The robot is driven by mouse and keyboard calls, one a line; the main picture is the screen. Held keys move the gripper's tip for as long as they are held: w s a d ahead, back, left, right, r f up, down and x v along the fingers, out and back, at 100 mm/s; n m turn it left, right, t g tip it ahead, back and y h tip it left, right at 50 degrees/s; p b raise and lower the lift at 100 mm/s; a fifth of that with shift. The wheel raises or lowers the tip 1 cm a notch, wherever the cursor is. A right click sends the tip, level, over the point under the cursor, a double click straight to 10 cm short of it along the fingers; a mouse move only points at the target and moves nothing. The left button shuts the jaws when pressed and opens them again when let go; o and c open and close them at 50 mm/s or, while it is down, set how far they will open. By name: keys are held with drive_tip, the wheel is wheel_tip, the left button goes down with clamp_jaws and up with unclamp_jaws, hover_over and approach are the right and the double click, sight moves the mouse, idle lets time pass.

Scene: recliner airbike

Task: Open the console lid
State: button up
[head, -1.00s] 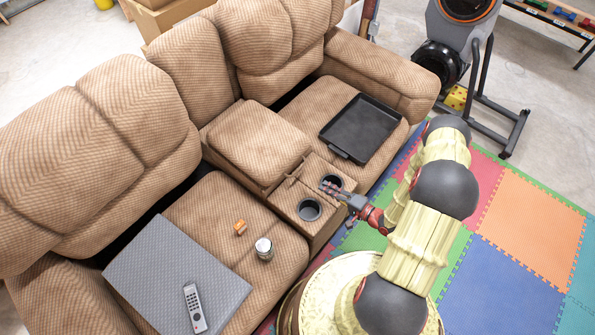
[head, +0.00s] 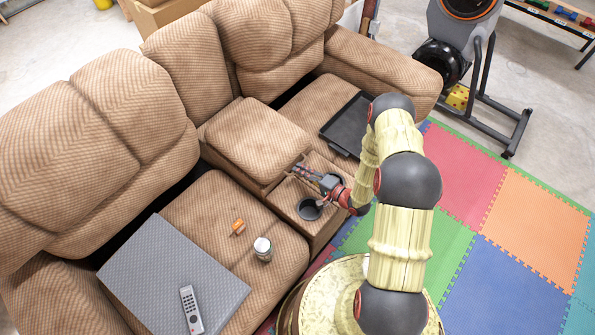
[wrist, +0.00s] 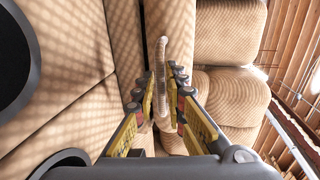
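The console lid (head: 258,140) is a tan padded block between the two sofa seats, and it lies closed. My gripper (head: 298,171) is at the lid's front edge, over the back of the console's cup-holder panel. In the wrist view, a thin tan strip (wrist: 161,65), which looks like the lid's pull, stands between my gripper's fingers (wrist: 160,95). The fingers are apart on either side of it, with narrow gaps showing. Whether either finger touches the strip is not clear. My gripper hides part of the lid's front edge in the head view.
A cup holder (head: 309,209) is just in front of my gripper; the other is mostly hidden. A black tray (head: 342,128) lies on the right seat. A can (head: 263,249), an orange block (head: 238,227) and a grey board (head: 172,275) with a remote (head: 191,309) are on the left seat.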

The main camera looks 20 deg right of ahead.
drive_tip(key=shift+x, duration=0.95)
clamp_jaws()
drive_tip(key=shift+r, duration=0.1)
